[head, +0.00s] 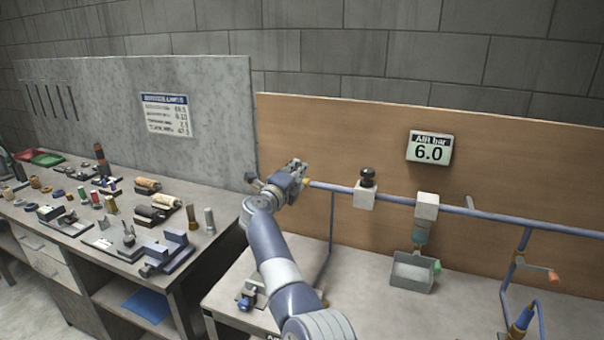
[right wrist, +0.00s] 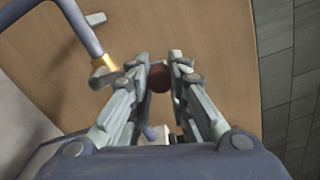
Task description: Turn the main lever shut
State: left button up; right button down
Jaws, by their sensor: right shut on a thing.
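My right gripper (head: 298,168) is at the left end of the blue pipe (head: 330,187), in front of the brown board. In the right wrist view, my right gripper (right wrist: 161,68) is shut on a dark red round knob (right wrist: 160,79), which I take to be the main lever's end. The knob sits between the fingertips. The rest of the lever is hidden by the gripper, so its angle cannot be told. A brass fitting (right wrist: 106,64) on the pipe shows just left of the fingers. A gauge sign (head: 430,147) reads "AIR bar 6.0". My left gripper is not in view.
A grey block with a black knob (head: 366,190) sits on the pipe to the right. Further right are a white block (head: 427,206), a grey tray (head: 412,272) and a small orange-red handle (head: 553,277). A cluttered workbench (head: 110,258) stands at the left.

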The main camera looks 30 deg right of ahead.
jog(key=shift+w+a+r+n, duration=0.2)
jog(key=shift+w+a+n, duration=0.3)
jog(key=shift+n, duration=0.4)
